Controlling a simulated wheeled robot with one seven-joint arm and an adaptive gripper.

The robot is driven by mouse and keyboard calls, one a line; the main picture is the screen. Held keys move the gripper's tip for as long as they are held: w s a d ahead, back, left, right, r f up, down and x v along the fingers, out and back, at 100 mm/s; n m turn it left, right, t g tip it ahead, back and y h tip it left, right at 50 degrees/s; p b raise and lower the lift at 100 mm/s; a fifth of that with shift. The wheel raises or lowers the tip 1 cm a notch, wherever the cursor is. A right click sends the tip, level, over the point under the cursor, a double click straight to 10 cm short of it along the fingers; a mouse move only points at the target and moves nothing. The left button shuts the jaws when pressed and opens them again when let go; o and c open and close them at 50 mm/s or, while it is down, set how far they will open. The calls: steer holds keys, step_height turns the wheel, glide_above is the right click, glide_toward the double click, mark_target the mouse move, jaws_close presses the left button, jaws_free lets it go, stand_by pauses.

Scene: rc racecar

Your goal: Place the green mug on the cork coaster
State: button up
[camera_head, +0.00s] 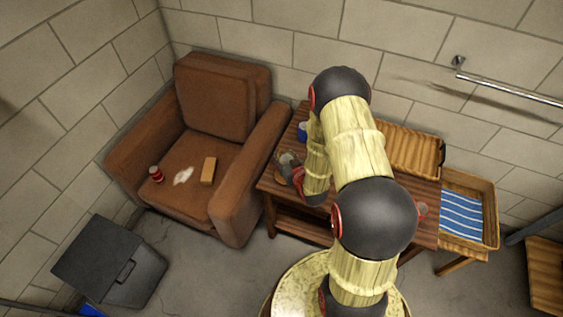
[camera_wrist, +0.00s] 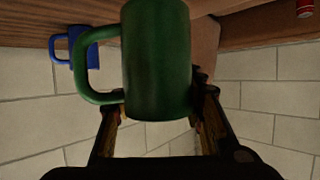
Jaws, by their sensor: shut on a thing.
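The green mug (camera_wrist: 157,60) fills the upper middle of the wrist view, with its handle to the left. My gripper (camera_wrist: 158,100) is shut on the mug's body, one finger on each side. In the head view my gripper (camera_head: 288,168) is over the left part of the wooden table (camera_head: 268,184); the mug is too small and covered there to make out clearly. I cannot tell whether the mug touches the table. The cork coaster is not visible in either view; my arm covers much of the table.
A blue mug (camera_head: 302,131) stands on the table behind my gripper; it also shows in the wrist view (camera_wrist: 80,47). A wicker tray (camera_head: 412,150) is at the table's back right. A brown armchair (camera_head: 222,95) stands left, holding a red can (camera_head: 156,174).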

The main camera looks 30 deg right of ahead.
mark_target(284, 162)
steer(key=shift+w+d+f, duration=0.1)
steer(key=shift+w+f, duration=0.25)
steer(key=shift+w, duration=0.05)
steer(key=shift+w+f+b, duration=0.2)
steer(key=shift+f+b, duration=0.65)
steer(key=shift+f, duration=0.85)
steer(key=shift+f, duration=0.2)
steer(key=o, duration=1.5)
steer(key=shift+o, duration=0.2)
steer(key=shift+r, duration=0.1)
